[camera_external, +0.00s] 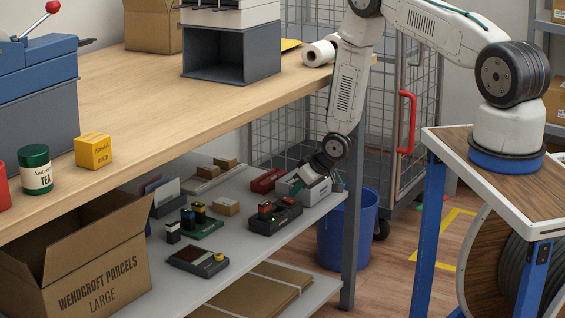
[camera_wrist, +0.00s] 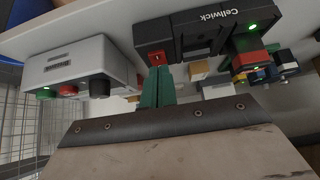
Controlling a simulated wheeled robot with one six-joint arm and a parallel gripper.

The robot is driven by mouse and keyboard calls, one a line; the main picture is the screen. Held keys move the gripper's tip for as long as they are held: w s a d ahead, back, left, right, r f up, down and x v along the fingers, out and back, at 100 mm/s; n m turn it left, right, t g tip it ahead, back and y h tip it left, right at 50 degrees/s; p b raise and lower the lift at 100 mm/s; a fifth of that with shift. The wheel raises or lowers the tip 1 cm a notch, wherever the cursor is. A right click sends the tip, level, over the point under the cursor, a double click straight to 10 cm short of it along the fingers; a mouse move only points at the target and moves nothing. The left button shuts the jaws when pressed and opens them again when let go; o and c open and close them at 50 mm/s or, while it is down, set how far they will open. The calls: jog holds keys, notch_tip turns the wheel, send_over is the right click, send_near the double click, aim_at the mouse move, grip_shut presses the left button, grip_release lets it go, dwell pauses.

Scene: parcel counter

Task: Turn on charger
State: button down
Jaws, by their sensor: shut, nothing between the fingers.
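The charger is a black unit marked "Cellwick" (camera_wrist: 205,35). It lies upside down across the top of the wrist view, with a small red switch (camera_wrist: 157,57) at its near end and a lit green light (camera_wrist: 252,26) at its far end. In the external view the black charger (camera_external: 287,219) sits on the grey lower shelf with red-topped packs in it. My gripper (camera_wrist: 158,70) is shut and empty. Its green fingertips are at the red switch; I cannot tell whether they touch. In the external view my gripper is partly hidden beside the charger.
A light grey box with coloured knobs (camera_wrist: 72,66) stands close beside my fingers. A green-based unit (camera_external: 205,229) and a dark device (camera_external: 198,261) are on the shelf (camera_external: 235,285). The wooden counter (camera_external: 190,105) is above. A blue bin (camera_external: 345,235) stands beyond the shelf end.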

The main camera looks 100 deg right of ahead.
jog(key=v, duration=1.3)
jog(key=shift+s+a+f, duration=0.1)
jog(key=shift+s+a, duration=0.05)
